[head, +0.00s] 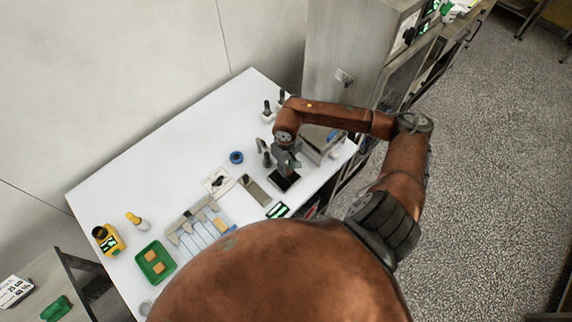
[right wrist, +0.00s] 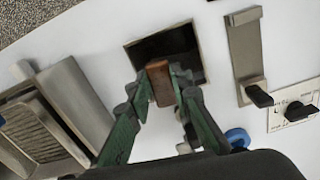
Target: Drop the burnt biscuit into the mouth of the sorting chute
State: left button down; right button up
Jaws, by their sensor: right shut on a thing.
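My right gripper (head: 288,166) is over the mouth of the sorting chute (head: 281,184), a dark square opening in the white tabletop. In the right wrist view the gripper (right wrist: 162,92) is shut on a brown block, the biscuit (right wrist: 160,80), held between its two green fingers. The biscuit shows against the near part of the dark chute mouth (right wrist: 178,42); its exact height above the opening is hard to tell. In the head view the biscuit is hidden by the gripper. My left gripper is not in view.
A slide plate with a black handle (right wrist: 245,50) and a switch panel (right wrist: 296,108) lie beside the mouth. A metal device (right wrist: 75,100) stands on the other side.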

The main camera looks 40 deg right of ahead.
aim_at(287, 171)
jog(key=shift+s+d+f, duration=0.1)
jog(key=shift+f, duration=1.1)
jog(key=o, duration=0.9)
notch_tip(287, 171, up, 12)
jog(key=shift+a, duration=0.2)
jog(key=shift+s+d, duration=0.1)
